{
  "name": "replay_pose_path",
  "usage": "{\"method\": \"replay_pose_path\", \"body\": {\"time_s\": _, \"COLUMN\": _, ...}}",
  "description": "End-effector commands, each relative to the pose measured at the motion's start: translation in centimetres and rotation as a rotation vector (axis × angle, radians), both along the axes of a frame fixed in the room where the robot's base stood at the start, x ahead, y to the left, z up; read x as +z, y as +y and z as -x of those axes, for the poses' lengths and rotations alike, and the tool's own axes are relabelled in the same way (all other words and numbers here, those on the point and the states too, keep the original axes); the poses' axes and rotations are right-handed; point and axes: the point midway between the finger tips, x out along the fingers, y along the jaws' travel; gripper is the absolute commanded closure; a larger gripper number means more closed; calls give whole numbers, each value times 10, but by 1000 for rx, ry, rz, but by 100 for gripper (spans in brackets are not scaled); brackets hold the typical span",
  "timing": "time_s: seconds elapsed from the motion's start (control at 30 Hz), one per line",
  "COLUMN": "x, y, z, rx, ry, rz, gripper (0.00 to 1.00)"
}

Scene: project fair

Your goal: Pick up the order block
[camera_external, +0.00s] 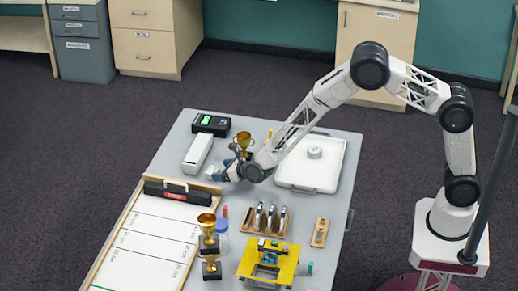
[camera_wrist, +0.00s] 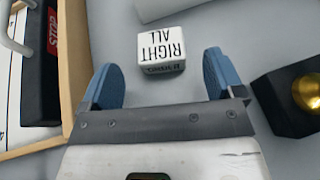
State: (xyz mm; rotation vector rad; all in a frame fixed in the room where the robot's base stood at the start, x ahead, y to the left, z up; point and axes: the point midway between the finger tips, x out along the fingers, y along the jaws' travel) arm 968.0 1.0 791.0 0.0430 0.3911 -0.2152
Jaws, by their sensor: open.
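The order block, a small white cube with black printed lettering (camera_wrist: 162,50), lies on the grey table. In the wrist view it sits just ahead of and between my two blue fingertips, with a gap on each side. My gripper (camera_wrist: 160,68) is open and empty, low over the table. The block is small and partly hidden there beside the fingers.
A black stop bar (camera_external: 178,192) on a wood-edged track lies close by; it shows at left in the wrist view (camera_wrist: 48,60). A trophy's black base (camera_wrist: 285,100) is close at right. A long white box (camera_external: 197,153) lies behind. A white tray (camera_external: 325,172) is at right.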

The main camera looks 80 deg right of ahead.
Motion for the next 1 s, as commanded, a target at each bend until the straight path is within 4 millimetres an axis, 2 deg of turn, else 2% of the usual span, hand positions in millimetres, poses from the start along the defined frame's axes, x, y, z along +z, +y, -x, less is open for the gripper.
{"method": "replay_pose_path", "body": {"time_s": 0.47, "x": -1, "y": -1, "z": -3, "rx": 0, "ry": 0, "rz": 0, "gripper": 13}}
{"method": "replay_pose_path", "body": {"time_s": 1.0, "x": -16, "y": -9, "z": -38, "rx": -1, "ry": 0, "rz": 0, "gripper": 13}}
